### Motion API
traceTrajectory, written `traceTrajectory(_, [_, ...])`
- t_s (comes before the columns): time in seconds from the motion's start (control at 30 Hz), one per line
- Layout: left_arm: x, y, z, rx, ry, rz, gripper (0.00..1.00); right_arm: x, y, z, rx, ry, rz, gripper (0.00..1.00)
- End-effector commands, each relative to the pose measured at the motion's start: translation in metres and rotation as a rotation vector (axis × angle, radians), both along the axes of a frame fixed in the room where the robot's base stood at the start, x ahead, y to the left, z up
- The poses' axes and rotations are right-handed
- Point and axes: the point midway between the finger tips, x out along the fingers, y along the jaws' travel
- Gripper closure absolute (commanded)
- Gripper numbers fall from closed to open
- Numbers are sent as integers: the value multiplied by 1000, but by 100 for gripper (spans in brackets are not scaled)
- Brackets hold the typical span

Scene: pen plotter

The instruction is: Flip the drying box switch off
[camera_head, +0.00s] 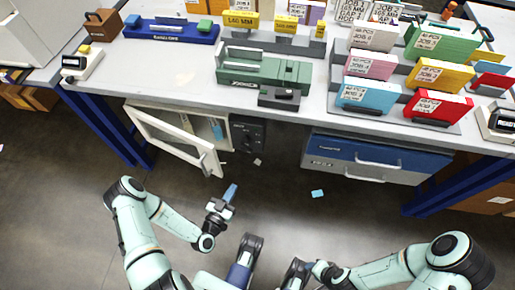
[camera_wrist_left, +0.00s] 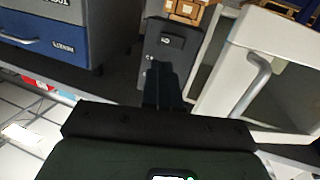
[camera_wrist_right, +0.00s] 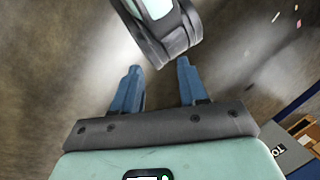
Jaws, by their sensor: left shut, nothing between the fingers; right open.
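The drying box (camera_head: 178,132) is a white cabinet under the bench, and its door (camera_head: 197,150) stands open. Its black control panel (camera_head: 247,133) is at its right side. In the left wrist view the panel (camera_wrist_left: 158,45) lies ahead of the fingers, with a small dark switch-like part (camera_wrist_left: 173,41) on it; its position is too small to tell. My left gripper (camera_head: 231,192) is shut and empty, below and in front of the panel, apart from it in the head view. The left fingers (camera_wrist_left: 163,88) overlap the panel's lower part in the wrist view. My right gripper (camera_wrist_right: 158,88) is open and empty.
The open door (camera_wrist_left: 255,75) and its handle stick out beside the panel. A blue and grey drawer unit (camera_head: 375,160) hangs to the right. The bench top (camera_head: 165,85) carries a green machine (camera_head: 262,70) and several card holders. The floor in front is mostly clear.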

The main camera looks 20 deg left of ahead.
Motion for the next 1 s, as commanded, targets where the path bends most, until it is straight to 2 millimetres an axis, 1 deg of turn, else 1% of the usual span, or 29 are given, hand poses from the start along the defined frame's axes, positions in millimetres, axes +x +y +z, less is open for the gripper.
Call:
traceTrajectory(0.03, [-1,7,-2,14,-30,24,100,1,-1,-6,-1,-3,-2,57])
traceTrajectory(0.13, [-1,13,2,33,-68,47,100,3,-1,-7,-3,-7,-3,57])
traceTrajectory(0.47, [-1,14,5,36,-77,50,100,3,-1,-6,-3,-8,-3,57])
traceTrajectory(0.57, [3,14,4,37,-76,49,100,3,-1,-7,-4,-10,-4,57])
traceTrajectory(0.67, [14,14,4,38,-79,48,100,6,-2,-10,-7,-15,-7,57])
traceTrajectory(0.77, [31,15,4,37,-79,48,100,10,-5,-14,-12,-26,-11,57])
traceTrajectory(1.0, [83,16,3,37,-77,48,100,24,-12,-25,-31,-64,-27,57])
